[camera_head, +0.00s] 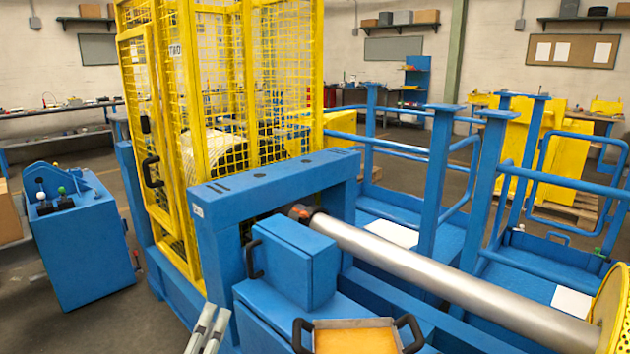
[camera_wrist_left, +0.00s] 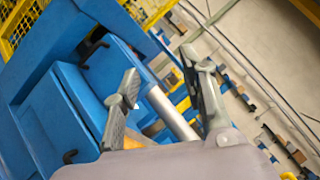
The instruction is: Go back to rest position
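My left gripper (camera_head: 216,311) shows at the bottom edge of the head view, left of the blue machine's front. Its two grey fingers point up and away. In the left wrist view the left gripper (camera_wrist_left: 160,62) has its fingers spread apart with nothing between them; the machine is behind. My right gripper is in neither view.
A blue machine frame (camera_head: 280,172) with a yellow mesh cage (camera_head: 215,90) fills the middle. A long steel shaft (camera_head: 440,270) runs to the lower right. A tray (camera_head: 355,338) with dark handles sits in front. A blue control console (camera_head: 80,250) stands left on open floor.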

